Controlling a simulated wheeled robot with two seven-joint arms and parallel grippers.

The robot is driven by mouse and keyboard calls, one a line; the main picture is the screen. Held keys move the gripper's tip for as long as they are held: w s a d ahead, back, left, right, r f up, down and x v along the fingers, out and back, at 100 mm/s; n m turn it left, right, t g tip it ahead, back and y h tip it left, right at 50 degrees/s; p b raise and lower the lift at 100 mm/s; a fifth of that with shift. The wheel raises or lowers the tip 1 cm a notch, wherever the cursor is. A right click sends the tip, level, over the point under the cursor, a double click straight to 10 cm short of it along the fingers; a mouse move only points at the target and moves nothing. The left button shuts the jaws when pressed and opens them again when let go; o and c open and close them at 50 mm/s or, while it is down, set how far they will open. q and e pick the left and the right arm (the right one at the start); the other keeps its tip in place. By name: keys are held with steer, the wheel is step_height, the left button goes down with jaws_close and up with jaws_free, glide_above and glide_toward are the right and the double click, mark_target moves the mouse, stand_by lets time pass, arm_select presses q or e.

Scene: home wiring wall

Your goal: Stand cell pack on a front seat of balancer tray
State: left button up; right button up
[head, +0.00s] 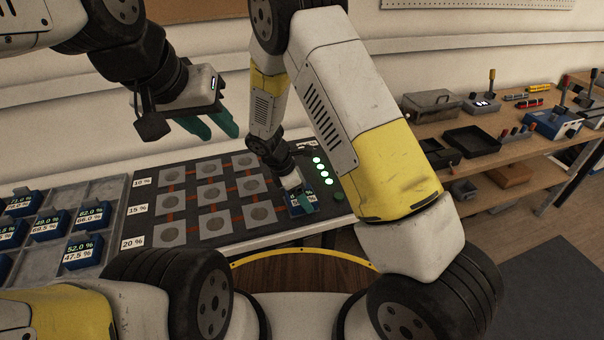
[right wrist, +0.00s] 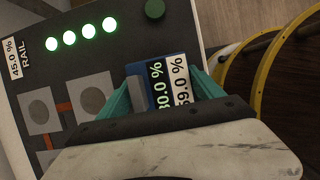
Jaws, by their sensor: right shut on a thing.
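The blue cell pack (right wrist: 140,71) is between the teal fingers of my right gripper (right wrist: 166,92), its black-and-white percent label facing the wrist camera. In the head view my right gripper (head: 304,203) is shut on this pack (head: 294,210) at the right end of the balancer tray. The dark balancer tray (head: 187,182) has rows of grey square seats with round discs, marked 10 %, 15 % and 20 % at the left. The visible seats look empty. I cannot tell whether the pack touches the tray. My left gripper (head: 212,124) is open and empty above the tray's back.
A grey rack (head: 110,192) with several labelled blue packs is at the left. Lit green lamps (head: 320,170) and a green button (head: 338,196) are at the tray's right end. A wooden shelf (head: 500,150) with tools and trays stands at the right.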

steer(key=shift+f, duration=0.15)
steer(key=o, duration=1.6)
steer(key=v, duration=1.2)
steer(key=d+r+m+y, duration=0.2)
steer(key=d+r+m, duration=0.25)
steer(key=r, duration=0.35)
steer(key=s+d+r+m+t+y, duration=0.4)
steer(key=s+d+r+m, duration=1)
steer(key=s+r+m, duration=0.2)
steer(key=shift+s+r+t+y, duration=0.3)
steer(key=shift+s+r+t, duration=0.1)
steer(key=shift+s, duration=0.7)
